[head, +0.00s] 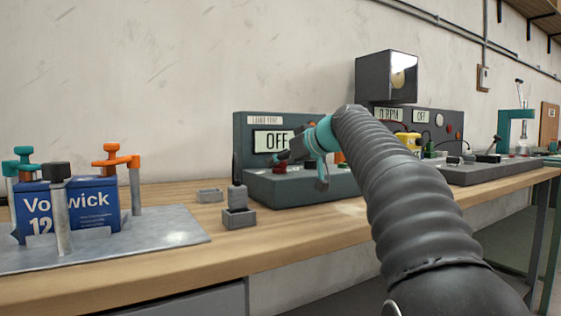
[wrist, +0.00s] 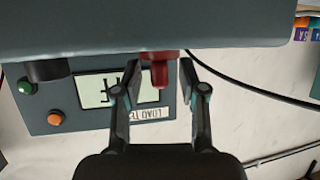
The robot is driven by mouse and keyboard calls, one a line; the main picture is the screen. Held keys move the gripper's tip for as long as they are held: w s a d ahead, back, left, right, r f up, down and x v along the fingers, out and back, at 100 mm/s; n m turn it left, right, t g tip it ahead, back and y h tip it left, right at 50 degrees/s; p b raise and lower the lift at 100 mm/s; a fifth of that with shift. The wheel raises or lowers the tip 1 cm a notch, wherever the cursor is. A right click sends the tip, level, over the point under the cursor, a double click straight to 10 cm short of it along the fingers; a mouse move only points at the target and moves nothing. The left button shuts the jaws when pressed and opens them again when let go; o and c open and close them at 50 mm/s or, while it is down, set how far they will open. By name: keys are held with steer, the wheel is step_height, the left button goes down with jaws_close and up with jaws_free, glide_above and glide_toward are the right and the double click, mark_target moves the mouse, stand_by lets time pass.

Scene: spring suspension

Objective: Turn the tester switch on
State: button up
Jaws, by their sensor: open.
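The tester (head: 256,186) is a dark grey unit on the bench with an upright panel. The display (wrist: 90,88) shows upside down in the wrist view, partly covered by my finger. A red part (wrist: 160,70) stands on the tester's base (wrist: 230,28). A black part (wrist: 48,70), a green button (wrist: 26,87) and an orange button (wrist: 54,118) are to its left. I cannot tell which is the switch. My gripper (head: 284,158) is open and empty, its fingertips (wrist: 158,66) on either side of the red part, contact unclear.
A blue battery (head: 68,207) sits among orange, teal and black-topped clamps on a metal plate at the left. Small grey blocks (head: 238,208) lie between it and the tester. A second unit (head: 490,172) stands to the right. A black cable (wrist: 250,92) runs beside the gripper.

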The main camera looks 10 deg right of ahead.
jaws_close()
steer(key=shift+a+m+t, duration=0.15)
steer(key=shift+m+t, duration=0.15)
steer(key=shift+r+m+t+h+p, duration=0.15)
steer(key=shift+m+t+h+p, duration=0.4)
steer(key=shift+m+h, duration=0.8)
steer(key=shift+a+m+h+p, duration=0.2)
steer(key=shift+m+h+p, duration=1.1)
steer(key=shift+h, duration=0.75)
steer(key=shift+f+m+h+b, duration=0.2)
steer(key=shift+m+h+b, duration=0.55)
steer(key=shift+m+h, duration=1)
steer(key=shift+m+g+h+b, duration=0.55)
steer(key=shift+m+h, duration=0.35)
steer(key=shift+h, duration=0.25)
